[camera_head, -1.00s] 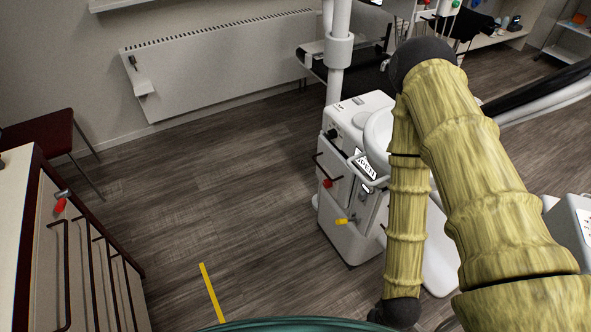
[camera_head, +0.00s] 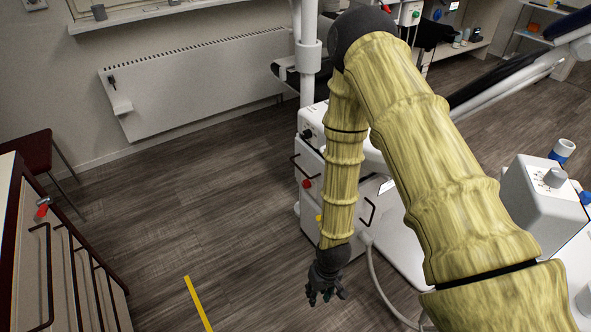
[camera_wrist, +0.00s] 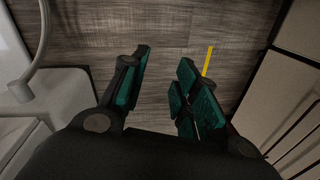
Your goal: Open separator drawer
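A white dental unit (camera_head: 312,197) stands in the middle of the head view, partly behind my arm. It has a dark handle (camera_head: 306,166), a red knob (camera_head: 306,183) and another dark handle (camera_head: 369,211) on its faces. I see no label that marks the separator drawer, and no drawer stands visibly pulled out. My gripper (camera_head: 326,294) hangs below and in front of the unit, over the floor, apart from any handle. The wrist view shows its green-padded fingers (camera_wrist: 162,88) spread apart with only floor between them.
A cabinet (camera_head: 62,270) with several dark vertical handles and a red-tipped valve (camera_head: 42,211) stands at left. A hose (camera_head: 377,282) curves down beside the unit. A yellow floor strip (camera_head: 198,303) lies on the open wooden floor. A radiator (camera_head: 200,82) is on the back wall.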

